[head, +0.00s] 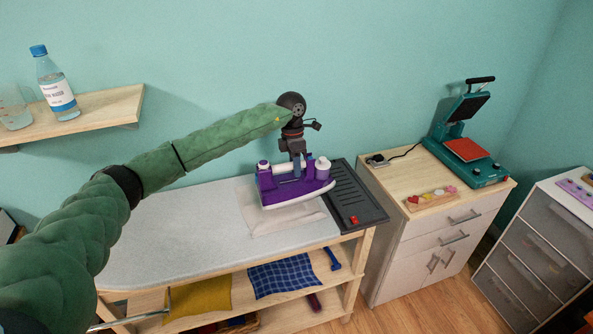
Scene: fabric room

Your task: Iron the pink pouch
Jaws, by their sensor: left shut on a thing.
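A purple and white iron (287,190) is held by my left gripper (297,160), which is shut on its top handle. The iron is over the pale pink pouch (285,218), which lies flat on the grey ironing board (160,240). The iron hides part of the pouch's middle and back. I cannot tell whether its soleplate touches the cloth. My right gripper is not in view.
A black iron rest (358,195) with a red switch is at the board's right end. Beyond it stands a cabinet (385,185) with a green heat press (468,150). Folded cloths (282,275) lie on the shelf below. A wall shelf (105,104) holds a bottle (56,92). The board's left half is clear.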

